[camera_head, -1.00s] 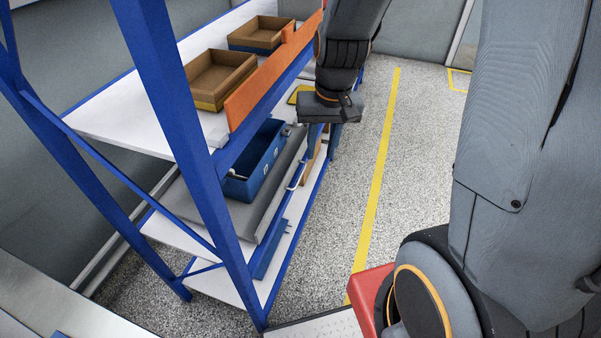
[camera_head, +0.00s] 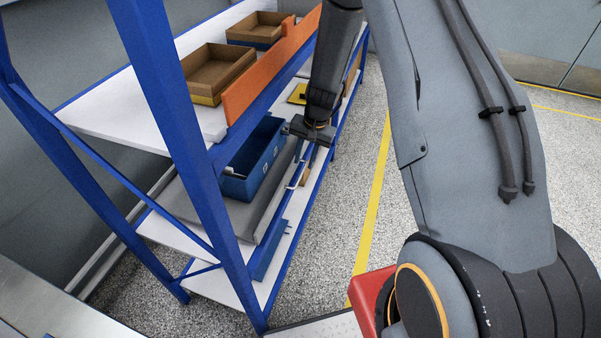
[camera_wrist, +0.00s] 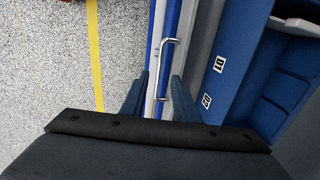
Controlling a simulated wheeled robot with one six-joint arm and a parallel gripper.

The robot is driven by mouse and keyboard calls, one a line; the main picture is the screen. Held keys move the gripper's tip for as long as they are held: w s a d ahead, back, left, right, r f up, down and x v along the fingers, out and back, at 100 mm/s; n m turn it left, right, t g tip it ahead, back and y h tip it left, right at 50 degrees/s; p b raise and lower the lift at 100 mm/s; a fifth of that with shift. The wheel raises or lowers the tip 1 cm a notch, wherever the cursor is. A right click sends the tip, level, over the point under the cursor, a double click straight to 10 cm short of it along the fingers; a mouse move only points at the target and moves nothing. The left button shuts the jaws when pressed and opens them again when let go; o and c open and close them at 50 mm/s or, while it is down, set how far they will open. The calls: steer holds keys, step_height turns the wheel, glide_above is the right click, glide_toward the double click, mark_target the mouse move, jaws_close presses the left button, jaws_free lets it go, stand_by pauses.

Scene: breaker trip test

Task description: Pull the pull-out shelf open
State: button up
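The pull-out shelf (camera_head: 240,215) is a grey board at the middle level of the blue rack, with a blue bin on it. Its silver bar handle (camera_head: 297,174) is on the front edge, facing the aisle. In the wrist view the handle (camera_wrist: 166,70) runs lengthwise along the shelf's front edge. My gripper (camera_head: 314,147) points down over that front edge, near the handle. In the wrist view my gripper (camera_wrist: 158,92) is open, its two blue-grey fingers either side of the handle's lower end. I cannot tell how far above the handle they are.
The blue bin (camera_head: 263,160), with labels and dividers, stands close beside my gripper. Above, an upper shelf (camera_head: 128,128) holds brown trays behind an orange board (camera_head: 262,72). A blue rack post (camera_head: 180,130) stands in the foreground. The speckled aisle floor (camera_head: 340,215) is clear.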

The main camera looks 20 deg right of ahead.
mark_target(300, 177)
steer(key=shift+w+a+f+p, duration=0.1)
steer(key=shift+a+f+p, duration=0.1)
steer(key=shift+f, duration=0.95)
steer(key=shift+w+a+f+p, duration=0.15)
steer(key=shift+f+p, duration=0.1)
steer(key=shift+f, duration=0.9)
steer(key=shift+w+a+f+p, duration=0.1)
steer(key=shift+a+f+p, duration=0.1)
steer(key=shift+f, duration=0.95)
jaws_close()
